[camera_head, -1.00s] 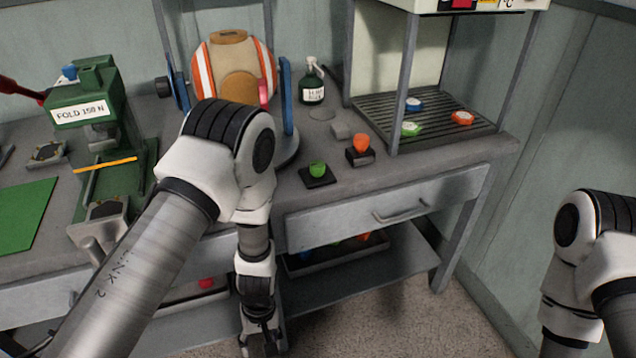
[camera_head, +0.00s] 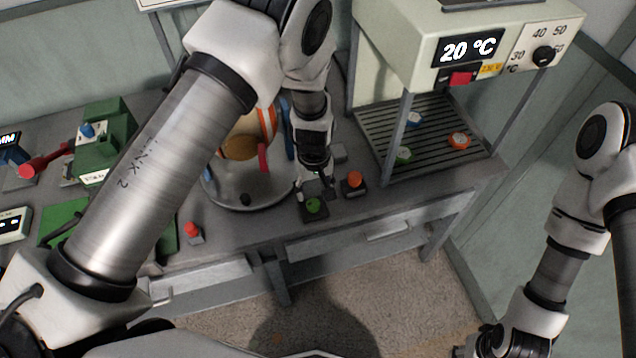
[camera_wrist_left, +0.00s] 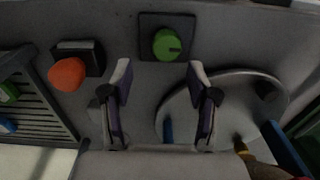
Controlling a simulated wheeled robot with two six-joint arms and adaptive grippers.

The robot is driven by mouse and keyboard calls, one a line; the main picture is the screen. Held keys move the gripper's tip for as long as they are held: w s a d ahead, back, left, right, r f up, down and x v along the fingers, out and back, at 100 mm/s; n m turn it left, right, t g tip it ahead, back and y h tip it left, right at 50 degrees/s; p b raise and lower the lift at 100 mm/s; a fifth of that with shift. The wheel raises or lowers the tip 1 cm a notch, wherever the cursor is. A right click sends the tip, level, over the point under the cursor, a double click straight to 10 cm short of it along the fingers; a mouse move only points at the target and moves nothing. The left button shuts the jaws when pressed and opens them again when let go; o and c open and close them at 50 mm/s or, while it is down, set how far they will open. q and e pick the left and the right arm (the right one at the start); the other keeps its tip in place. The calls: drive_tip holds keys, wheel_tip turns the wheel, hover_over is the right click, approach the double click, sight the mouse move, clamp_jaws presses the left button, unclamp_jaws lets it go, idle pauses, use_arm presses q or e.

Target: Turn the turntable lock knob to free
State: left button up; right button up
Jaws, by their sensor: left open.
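A green knob (camera_head: 313,206) sits on a dark square base at the bench's front, just right of the turntable (camera_head: 222,192). No label naming it is readable. In the left wrist view the green knob (camera_wrist_left: 166,44) shows a dark mark pointing right. The turntable's grey disc (camera_wrist_left: 225,88) lies below and right of it there. My left gripper (camera_head: 318,188) is open and empty above the bench, close to the green knob. In the wrist view its fingertips (camera_wrist_left: 159,72) are spread, with the knob just beyond them, apart from both. My right gripper (camera_head: 488,342) is low at right, its fingers unclear.
An orange knob (camera_head: 354,180) on a dark block stands right of the green one; it also shows in the wrist view (camera_wrist_left: 67,74). A slatted rack (camera_head: 440,140) under the temperature box (camera_head: 470,50) is at right. A red button (camera_head: 193,230) is at left.

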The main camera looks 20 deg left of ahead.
sight(313, 203)
use_arm(q)
drive_tip(key=s, duration=0.1)
drive_tip(key=s+f, duration=0.1)
drive_tip(key=s, duration=0.1)
drive_tip(key=shift+f+p, duration=0.3)
drive_tip(key=w+f, duration=0.2)
drive_tip(key=f, duration=0.1)
drive_tip(key=shift+w, duration=0.2)
drive_tip(key=shift+s+r, duration=0.35)
drive_tip(key=shift+s, duration=0.15)
drive_tip(key=c, duration=1)
clamp_jaws()
use_arm(e)
drive_tip(key=shift+s+r, duration=0.75)
drive_tip(key=shift+s, duration=0.2)
